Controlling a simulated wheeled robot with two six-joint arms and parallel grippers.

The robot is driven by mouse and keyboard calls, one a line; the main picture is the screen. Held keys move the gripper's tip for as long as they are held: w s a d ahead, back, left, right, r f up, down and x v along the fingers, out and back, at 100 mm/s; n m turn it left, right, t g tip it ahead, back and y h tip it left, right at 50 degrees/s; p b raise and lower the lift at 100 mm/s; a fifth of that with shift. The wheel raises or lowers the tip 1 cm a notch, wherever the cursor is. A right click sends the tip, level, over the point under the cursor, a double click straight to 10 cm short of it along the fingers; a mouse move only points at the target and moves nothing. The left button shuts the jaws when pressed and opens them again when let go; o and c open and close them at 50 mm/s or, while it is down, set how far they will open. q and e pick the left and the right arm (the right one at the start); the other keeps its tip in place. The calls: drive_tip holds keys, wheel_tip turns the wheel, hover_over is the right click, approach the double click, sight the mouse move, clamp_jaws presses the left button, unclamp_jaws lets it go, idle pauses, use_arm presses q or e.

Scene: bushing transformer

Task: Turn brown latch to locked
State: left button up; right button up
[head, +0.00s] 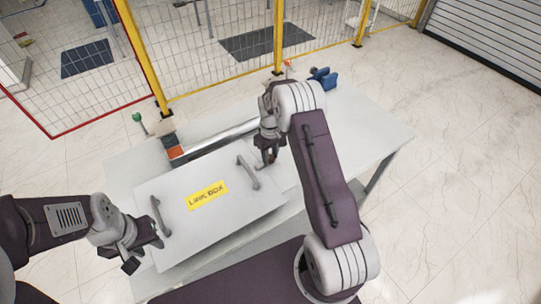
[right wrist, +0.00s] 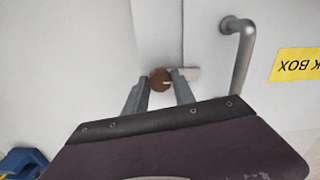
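The brown round latch (right wrist: 160,79) is on the white box by the end of a seam in the right wrist view, beside a small pale plate (right wrist: 190,73). My right gripper (right wrist: 161,84) points at it with its fingers apart, one on each side of the latch. I cannot tell if the fingers touch it. In the head view the right gripper (head: 268,156) is at the lid's right end. My left gripper (head: 146,252) is open and empty near the left handle (head: 159,216) of the LINK BOX lid (head: 190,236).
The lid has a second handle (head: 247,171) on the right, near my right gripper. A blue object (head: 322,77) stands at the table's back edge. A yellow-framed mesh fence (head: 215,60) stands behind.

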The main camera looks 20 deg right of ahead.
drive_tip(key=o, duration=0.4)
drive_tip(key=shift+w+r, duration=0.1)
drive_tip(key=shift+w, duration=0.05)
drive_tip(key=shift+r, duration=0.1)
wheel_tip(320, 180, up, 8)
drive_tip(key=shift+f+b, duration=0.1)
drive_tip(key=shift+b, duration=0.95)
drive_tip(key=shift+r, duration=0.5)
